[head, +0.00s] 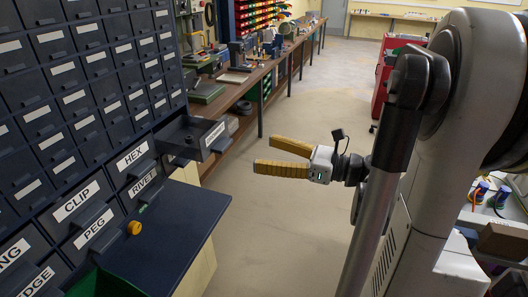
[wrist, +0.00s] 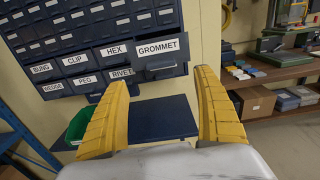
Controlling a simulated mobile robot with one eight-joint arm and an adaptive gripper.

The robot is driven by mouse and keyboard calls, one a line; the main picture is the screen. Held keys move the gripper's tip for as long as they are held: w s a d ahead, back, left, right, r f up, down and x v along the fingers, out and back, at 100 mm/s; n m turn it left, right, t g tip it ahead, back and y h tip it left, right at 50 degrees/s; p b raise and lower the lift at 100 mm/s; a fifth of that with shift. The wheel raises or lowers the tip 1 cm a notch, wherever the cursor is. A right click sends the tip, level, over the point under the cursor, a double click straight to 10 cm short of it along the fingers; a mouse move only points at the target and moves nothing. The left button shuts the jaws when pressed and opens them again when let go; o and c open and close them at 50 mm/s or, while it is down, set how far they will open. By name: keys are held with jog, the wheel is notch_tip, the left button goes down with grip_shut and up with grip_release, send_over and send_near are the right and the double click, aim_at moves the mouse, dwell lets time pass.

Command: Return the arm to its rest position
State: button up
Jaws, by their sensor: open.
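My gripper (head: 283,158) is open and empty, with two yellow ribbed fingers apart. It is held in the free space to the right of the drawer cabinet, pointing left toward it. In the wrist view, my gripper (wrist: 162,110) has its fingers either side of the dark blue shelf, with nothing between them. My arm stands at the right of the head view.
The cabinet (head: 92,87) has labelled drawers; the GROMMET drawer (wrist: 162,61) is pulled out. A shelf (head: 160,240) juts out below, with a yellow-orange round object (head: 134,228) and a green bin (head: 95,284). A long workbench (head: 235,90) runs behind. The floor between is clear.

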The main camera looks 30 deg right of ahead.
jog(key=a+f+n+g+h+b, duration=0.25)
jog(key=a+f+n+g, duration=0.35)
jog(key=a+f+n, duration=0.5)
jog(key=s+a+f+n+g+h+b, duration=0.1)
jog(key=s+n+h, duration=0.7)
jog(key=n, duration=0.9)
jog(key=s+a+f+b, duration=0.1)
jog(key=a, duration=0.1)
jog(key=shift+s+a+n, duration=0.3)
jog(key=shift+n, duration=0.1)
